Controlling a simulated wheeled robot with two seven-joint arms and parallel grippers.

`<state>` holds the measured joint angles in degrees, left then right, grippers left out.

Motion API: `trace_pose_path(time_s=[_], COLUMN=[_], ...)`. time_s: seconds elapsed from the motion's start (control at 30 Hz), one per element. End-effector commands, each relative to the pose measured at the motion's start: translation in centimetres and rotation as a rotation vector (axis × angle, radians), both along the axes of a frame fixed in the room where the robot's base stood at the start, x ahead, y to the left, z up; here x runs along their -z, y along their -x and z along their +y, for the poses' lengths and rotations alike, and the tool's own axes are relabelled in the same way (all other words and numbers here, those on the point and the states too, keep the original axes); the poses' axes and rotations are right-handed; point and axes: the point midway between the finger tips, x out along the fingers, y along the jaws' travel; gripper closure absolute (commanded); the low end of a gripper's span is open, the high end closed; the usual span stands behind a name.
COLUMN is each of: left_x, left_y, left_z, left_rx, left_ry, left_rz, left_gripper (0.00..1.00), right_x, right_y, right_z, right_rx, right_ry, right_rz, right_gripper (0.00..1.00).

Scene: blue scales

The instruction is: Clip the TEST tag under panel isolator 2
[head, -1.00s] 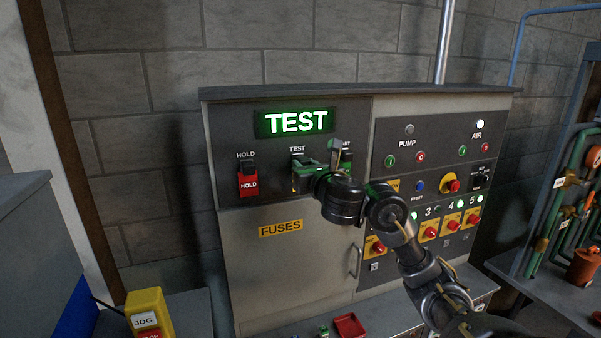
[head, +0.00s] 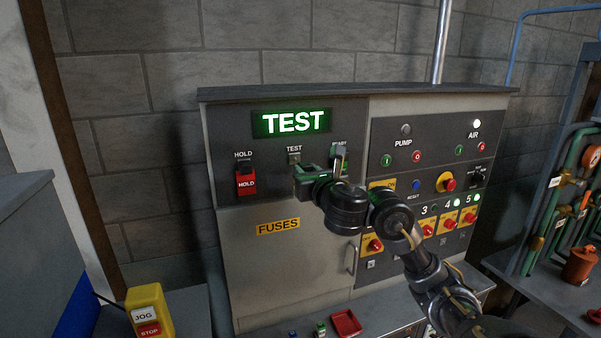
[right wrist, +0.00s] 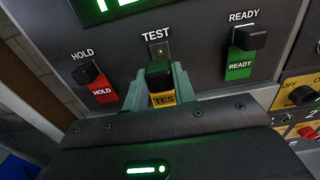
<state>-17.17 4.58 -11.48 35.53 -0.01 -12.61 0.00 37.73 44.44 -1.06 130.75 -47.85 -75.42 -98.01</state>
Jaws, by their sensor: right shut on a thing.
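The TEST tag (right wrist: 164,99), yellow with a black top, is between the fingers of my right gripper (right wrist: 161,88); its last letter is covered. In the head view my right gripper (head: 305,178) is shut in front of the panel, just below the TEST hook (head: 294,158), and the tag is hidden there. The hook (right wrist: 159,49) is bare in the right wrist view. Panel isolator 2 is hidden behind my right arm in the head view; in the right wrist view its numeral 2 (right wrist: 313,114) shows at the right edge. My left gripper is out of view.
The red HOLD tag (head: 246,184) hangs left, and the green READY tag (right wrist: 240,66) hangs right of the TEST hook. Isolators 3 (head: 427,231), 4 and 5 are to the right. A red tray (head: 346,323) is on the ledge below.

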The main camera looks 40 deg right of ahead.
Motion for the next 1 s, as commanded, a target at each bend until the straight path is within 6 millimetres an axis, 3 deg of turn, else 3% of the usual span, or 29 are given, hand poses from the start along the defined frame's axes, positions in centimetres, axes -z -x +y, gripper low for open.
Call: trace_pose_path(time_s=[0.53, 0.67, 0.73, 0.83, 1.0], left_x=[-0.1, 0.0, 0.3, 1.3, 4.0], left_y=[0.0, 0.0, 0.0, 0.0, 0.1], left_z=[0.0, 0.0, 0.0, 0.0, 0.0], left_rx=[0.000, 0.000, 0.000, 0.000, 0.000], left_ry=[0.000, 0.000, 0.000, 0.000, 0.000], left_rz=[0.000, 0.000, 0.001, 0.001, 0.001], left_gripper=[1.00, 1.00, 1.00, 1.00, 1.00], right_x=[-0.1, -0.7, -0.7, 1.5, 8.3], right_y=[-0.2, -0.3, -0.5, -0.5, 1.0], right_z=[0.7, 1.6, 3.3, 6.8, 13.0], right_rx=[-0.014, -0.064, -0.147, -0.303, -0.564], right_ry=[0.001, 0.007, 0.010, 0.003, -0.005], right_rz=[-0.003, -0.013, -0.015, 0.010, 0.045], right_gripper=[1.00, 1.00, 1.00, 1.00, 1.00])
